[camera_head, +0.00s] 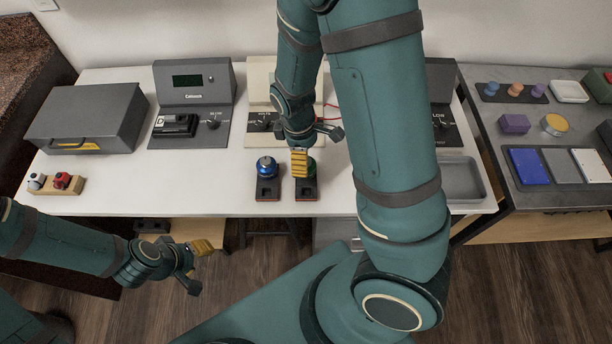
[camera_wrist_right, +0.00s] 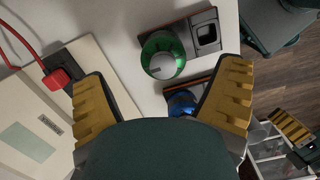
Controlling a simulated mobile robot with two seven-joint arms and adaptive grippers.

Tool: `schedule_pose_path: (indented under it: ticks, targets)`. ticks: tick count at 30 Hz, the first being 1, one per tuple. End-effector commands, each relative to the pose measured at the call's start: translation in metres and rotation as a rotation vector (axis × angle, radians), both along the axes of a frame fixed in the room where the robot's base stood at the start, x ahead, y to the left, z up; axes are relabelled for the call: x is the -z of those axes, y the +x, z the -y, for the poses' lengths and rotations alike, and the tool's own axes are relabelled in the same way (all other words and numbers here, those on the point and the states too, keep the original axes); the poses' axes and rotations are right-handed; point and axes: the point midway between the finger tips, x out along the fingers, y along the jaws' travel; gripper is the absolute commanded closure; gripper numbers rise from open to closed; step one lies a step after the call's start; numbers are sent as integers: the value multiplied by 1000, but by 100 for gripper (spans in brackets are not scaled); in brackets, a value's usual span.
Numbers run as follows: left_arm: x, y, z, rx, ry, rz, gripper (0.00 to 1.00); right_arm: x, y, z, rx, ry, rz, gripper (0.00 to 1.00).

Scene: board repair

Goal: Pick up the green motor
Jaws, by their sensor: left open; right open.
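The green motor (camera_head: 311,168) stands on a small dark red-edged base on the white table, partly hidden behind my right gripper in the head view. In the right wrist view the green motor (camera_wrist_right: 160,45) shows whole, beyond and between the spread yellow fingers. My right gripper (camera_head: 300,160) is open and empty above it; contact cannot be told. A blue motor (camera_head: 266,166) stands on a similar base just to the left; it shows partly in the wrist view (camera_wrist_right: 181,103). My left gripper (camera_head: 197,267) is open and empty in front of the table.
A grey toolbox (camera_head: 88,115) and stations with dark panels (camera_head: 195,85) line the back. A small holder (camera_head: 55,183) with a white and a red part is at the left. A grey tray (camera_head: 458,178) lies at right, beside a side table (camera_head: 560,197). Red cable (camera_wrist_right: 20,40) runs near my right gripper.

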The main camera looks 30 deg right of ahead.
Motion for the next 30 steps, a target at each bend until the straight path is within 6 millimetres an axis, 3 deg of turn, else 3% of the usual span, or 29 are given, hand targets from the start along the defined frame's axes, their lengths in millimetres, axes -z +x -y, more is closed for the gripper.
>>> schedule_pose_path:
  ticks: [5, 14, 22, 28, 30]
  targets:
    - [5, 1, 0, 0, 0, 3, 53, 11, -2, 0, 0, -1, -1, 10]
    - [23, 5, -1, -2, 2, 12, 53, 51, -9, 3, 0, 0, -3, 10]
    - [23, 5, -1, -3, 2, 13, 53, 52, -8, 3, 0, 0, 0, 11]
    - [23, 5, -1, -2, 2, 12, 53, 52, -8, 3, 0, 0, 0, 82]
    - [23, 5, -1, -2, 2, 12, 53, 52, -8, 3, 0, 0, 0, 84]
